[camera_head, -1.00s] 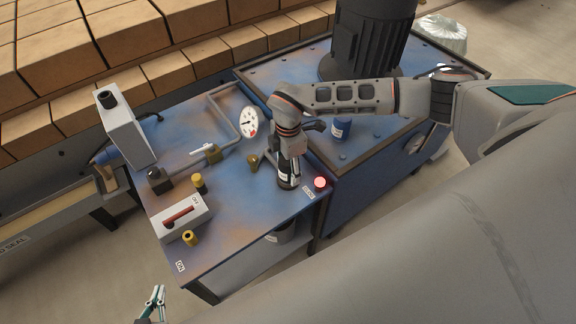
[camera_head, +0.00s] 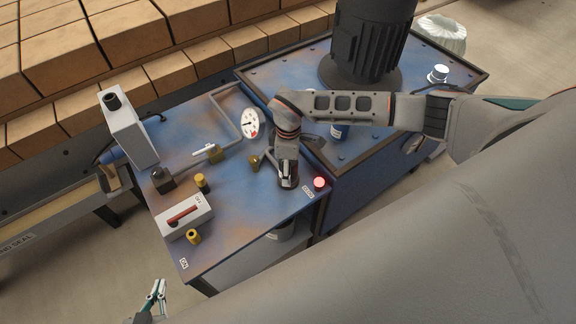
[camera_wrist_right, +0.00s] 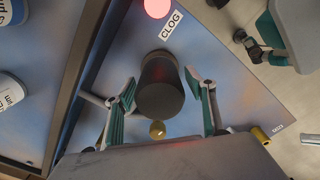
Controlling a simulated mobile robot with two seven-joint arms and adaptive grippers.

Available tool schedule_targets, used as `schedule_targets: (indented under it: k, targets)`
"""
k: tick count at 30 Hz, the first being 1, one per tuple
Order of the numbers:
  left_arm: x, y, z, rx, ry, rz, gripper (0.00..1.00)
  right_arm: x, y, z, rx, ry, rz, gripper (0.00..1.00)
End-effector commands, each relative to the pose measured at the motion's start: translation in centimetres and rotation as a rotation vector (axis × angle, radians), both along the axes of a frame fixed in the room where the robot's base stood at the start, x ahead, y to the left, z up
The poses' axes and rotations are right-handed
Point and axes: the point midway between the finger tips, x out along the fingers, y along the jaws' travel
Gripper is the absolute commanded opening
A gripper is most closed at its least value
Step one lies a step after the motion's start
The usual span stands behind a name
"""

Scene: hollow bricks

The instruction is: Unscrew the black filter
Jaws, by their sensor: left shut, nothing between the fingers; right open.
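The black filter (camera_wrist_right: 160,88) is a dark cylinder standing on the blue table top in the right wrist view. My right gripper (camera_wrist_right: 160,97) is open, with one teal finger on each side of the filter; I cannot tell whether they touch it. In the head view my right wrist reaches down over the table near the red light and hides the filter and most of the gripper. My left gripper (camera_head: 155,297) is shut and empty, low at the left, in front of the table and away from the filter.
Beside the filter are a glowing red light (camera_head: 319,182) and a CLOG label (camera_wrist_right: 171,25). The blue table also carries a round gauge (camera_head: 250,123), a pipe, yellow knobs and a white switch box (camera_head: 184,217). Cans and a dark motor (camera_head: 368,45) stand on the adjoining bench.

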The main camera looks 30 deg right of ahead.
Motion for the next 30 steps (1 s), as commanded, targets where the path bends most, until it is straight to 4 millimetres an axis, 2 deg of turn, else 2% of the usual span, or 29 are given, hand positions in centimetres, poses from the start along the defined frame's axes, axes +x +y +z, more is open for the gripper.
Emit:
schedule_targets:
  k: [18, 26, 27, 30]
  targets:
    - [0.1, 0.0, 2.4, -0.002, -0.005, 0.001, 0.0, -0.1, 0.0, 0.0, 0.0, 0.003, -0.454, 0.55]
    - [0.1, 0.0, 2.4, -0.001, -0.004, 0.0, 0.0, 0.0, 0.0, 0.0, 0.0, 0.0, -0.506, 0.55]
    - [0.1, 0.0, 2.3, -0.001, -0.004, 0.0, 0.0, 0.0, 0.0, 0.0, 0.0, 0.0, -0.506, 0.52]
    - [0.0, 0.0, 2.2, -0.001, -0.002, 0.0, 0.0, 0.0, 0.0, 0.0, 0.0, 0.0, -0.505, 0.27]
